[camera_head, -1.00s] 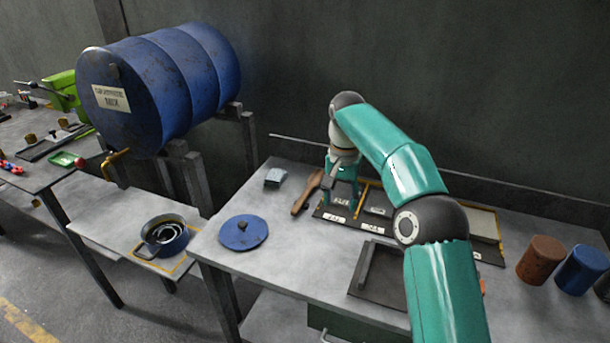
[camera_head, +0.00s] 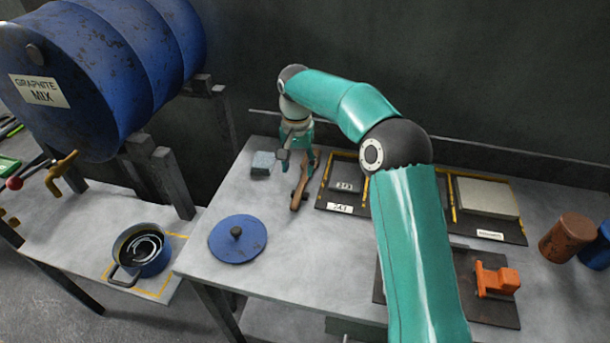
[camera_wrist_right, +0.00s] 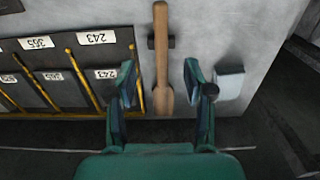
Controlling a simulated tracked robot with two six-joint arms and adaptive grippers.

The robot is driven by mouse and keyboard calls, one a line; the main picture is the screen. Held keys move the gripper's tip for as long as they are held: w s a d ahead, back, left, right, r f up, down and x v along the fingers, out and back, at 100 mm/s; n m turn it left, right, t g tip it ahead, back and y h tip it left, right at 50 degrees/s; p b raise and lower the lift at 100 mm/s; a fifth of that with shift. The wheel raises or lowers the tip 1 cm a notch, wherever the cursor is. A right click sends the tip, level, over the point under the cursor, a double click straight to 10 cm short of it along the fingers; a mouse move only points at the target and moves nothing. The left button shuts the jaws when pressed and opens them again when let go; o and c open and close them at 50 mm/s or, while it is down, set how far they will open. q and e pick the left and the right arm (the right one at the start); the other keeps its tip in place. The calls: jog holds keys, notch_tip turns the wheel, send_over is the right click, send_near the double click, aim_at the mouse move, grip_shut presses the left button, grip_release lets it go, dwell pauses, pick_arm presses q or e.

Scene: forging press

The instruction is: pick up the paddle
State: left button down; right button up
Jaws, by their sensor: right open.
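The wooden paddle (camera_head: 300,186) lies on the grey table, left of the black tray with numbered labels. In the right wrist view the paddle (camera_wrist_right: 162,60) runs lengthwise from the top edge to between my fingers, its wider end nearest me, with a small dark block under its shaft. My right gripper (camera_head: 296,163) is open above the paddle's far end. In the right wrist view my right gripper (camera_wrist_right: 160,82) has one finger on each side of the paddle, apart from it. My left gripper is not in view.
A grey block (camera_head: 263,163) lies close left of the paddle; it also shows beside a finger in the wrist view (camera_wrist_right: 229,84). The labelled tray (camera_head: 340,208) is close on the other side. A blue lid (camera_head: 238,240) lies nearer the front.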

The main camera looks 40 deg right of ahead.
send_over(297, 195)
jog(key=f, duration=0.4)
jog(key=shift+d+f, duration=0.25)
jog(key=shift+f, duration=0.15)
jog(key=f, duration=0.1)
jog(key=f+p, duration=0.1)
jog(key=f, duration=0.1)
jog(key=f+p, duration=0.1)
jog(key=shift+s+a+f, duration=0.1)
jog(key=shift+a+f, duration=0.15)
jog(key=shift+f, duration=0.45)
grip_shut()
